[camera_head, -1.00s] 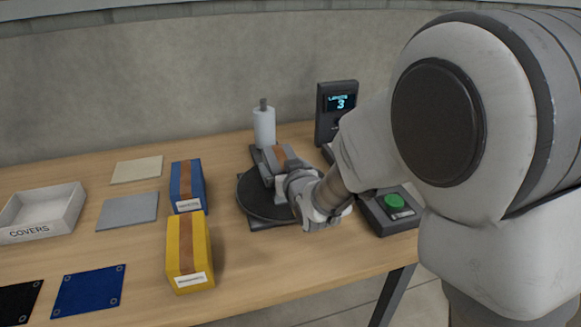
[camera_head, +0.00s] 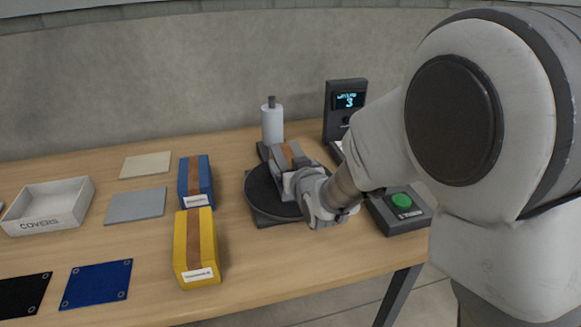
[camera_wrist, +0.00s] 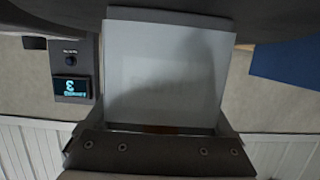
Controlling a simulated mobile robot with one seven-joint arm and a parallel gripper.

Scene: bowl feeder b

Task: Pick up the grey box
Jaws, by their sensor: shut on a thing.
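The grey box (camera_head: 287,156) with a brown stripe is at the back of the round dark turntable (camera_head: 262,203). My gripper (camera_head: 293,178) is shut on it from the near right side and hides part of it. I cannot tell whether the box touches the turntable or hangs just above it. In the wrist view, a broad pale grey face of the box (camera_wrist: 165,75) fills the middle. My gripper's dark edge is below it there, and the fingertips are not clear.
A blue box (camera_head: 187,178) and a yellow box (camera_head: 187,248) stand left of the turntable. A white roll (camera_head: 272,126) and a display (camera_head: 345,105) stand behind; a green button (camera_head: 400,201) is at right. Flat sheets and a COVERS tray (camera_head: 48,205) lie further left.

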